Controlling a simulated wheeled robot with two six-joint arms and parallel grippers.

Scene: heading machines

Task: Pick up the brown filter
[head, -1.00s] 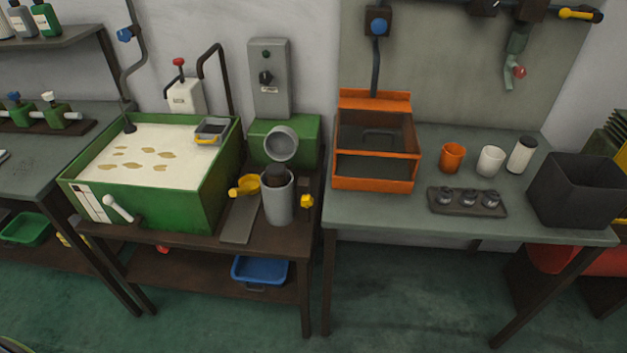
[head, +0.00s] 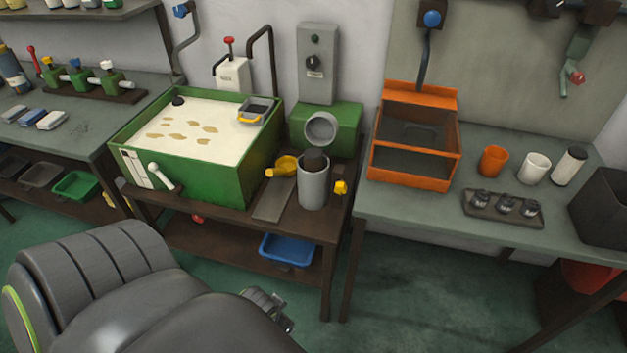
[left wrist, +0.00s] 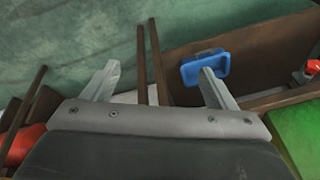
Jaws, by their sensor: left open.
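A dark brown cylinder (head: 315,160), which looks like the brown filter, stands upright in a grey canister (head: 313,187) in the head view. Only its top shows above the canister's rim. The canister stands on the brown bench, right of the green tank. My left gripper (head: 274,318) is low in front of the bench, below and nearer than the filter. In the left wrist view its two fingers (left wrist: 163,80) are wide apart with nothing between them. The filter cannot be made out in that view. My right gripper is not in view.
A green tank (head: 222,170) of pale liquid stands left of the canister. A yellow cup (head: 286,165) and a round grey nozzle (head: 321,128) are close by. A blue bin (head: 287,249) sits on the lower shelf.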

